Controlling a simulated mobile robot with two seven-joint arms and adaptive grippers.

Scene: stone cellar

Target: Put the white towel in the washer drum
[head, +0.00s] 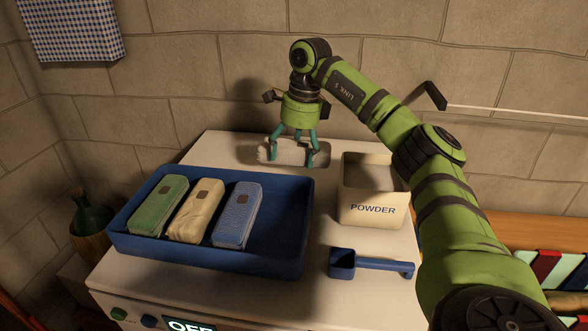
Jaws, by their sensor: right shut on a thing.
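My right gripper (293,160) points down at the back of the white washer top (225,146), with its teal fingers in a shallow opening there. It is shut on a pale thing (293,151) between its fingers. I cannot tell for sure whether this is the white towel, as little of it shows. A blue tray (207,258) on the washer top holds a green folded bundle (159,206), a cream one (197,211) and a blue one (237,214), side by side, each with a small tag. The inside of the drum cannot be made out. My left gripper is not in view.
An open cream POWDER box (372,211) stands right of the opening, under my right arm. A blue scoop (371,264) lies in front of it. Buttons and an OFF display (190,325) sit on the washer's front. A stone wall (200,60) rises close behind.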

